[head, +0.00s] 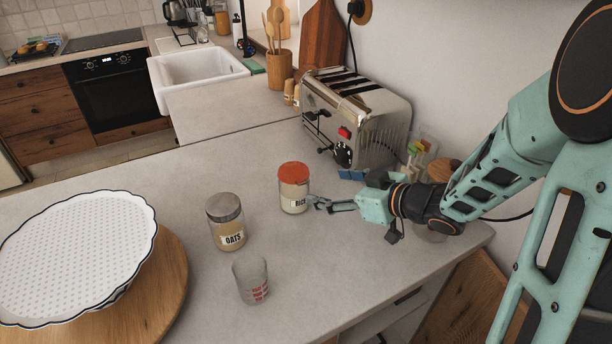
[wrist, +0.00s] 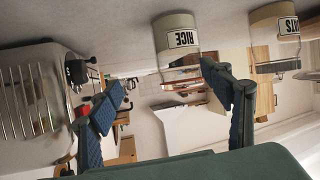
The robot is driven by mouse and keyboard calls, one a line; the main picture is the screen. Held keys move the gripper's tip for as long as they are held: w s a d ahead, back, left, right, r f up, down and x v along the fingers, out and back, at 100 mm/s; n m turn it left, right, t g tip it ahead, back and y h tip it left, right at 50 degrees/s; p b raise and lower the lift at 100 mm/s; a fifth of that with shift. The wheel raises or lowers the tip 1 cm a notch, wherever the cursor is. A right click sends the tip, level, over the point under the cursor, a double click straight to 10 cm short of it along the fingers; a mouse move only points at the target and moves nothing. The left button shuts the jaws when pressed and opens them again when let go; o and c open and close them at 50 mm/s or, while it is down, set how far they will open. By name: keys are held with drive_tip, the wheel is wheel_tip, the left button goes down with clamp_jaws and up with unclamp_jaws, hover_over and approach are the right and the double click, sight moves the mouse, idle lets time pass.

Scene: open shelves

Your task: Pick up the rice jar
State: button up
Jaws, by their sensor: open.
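The rice jar (head: 293,197) stands upright on the counter in the head view, a clear jar with a red lid and a "RICE" label. In the wrist view the rice jar (wrist: 178,38) is at the top, upside down in the picture. My gripper (head: 319,203) is just to the right of the jar, its fingers pointing at it. It is open and empty; in the wrist view the fingers (wrist: 160,88) are spread apart, with the jar beyond them. The head view does not clearly show whether a fingertip touches the jar.
An oats jar (head: 226,226) and an empty glass (head: 251,281) stand left and in front of the rice jar. A toaster (head: 355,120) stands behind my gripper. A white plate (head: 75,250) rests on a round wooden board (head: 165,285) at left.

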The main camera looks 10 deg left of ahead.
sight(304, 191)
drive_tip(key=shift+s+a+f+g+y, duration=0.25)
drive_tip(key=shift+s+a+g+y, duration=0.15)
drive_tip(key=shift+s+a, duration=0.5)
drive_tip(key=x, duration=0.4)
drive_tip(key=shift+w+a+f+b, duration=0.1)
drive_tip(key=shift+a+f+b, duration=0.1)
drive_tip(key=shift+a+b, duration=0.1)
drive_tip(key=shift+f+x, duration=0.2)
drive_tip(key=shift+x, duration=2.55)
drive_tip(key=shift+w+d, duration=0.1)
drive_tip(key=shift+d, duration=0.05)
drive_tip(key=c, duration=1.8)
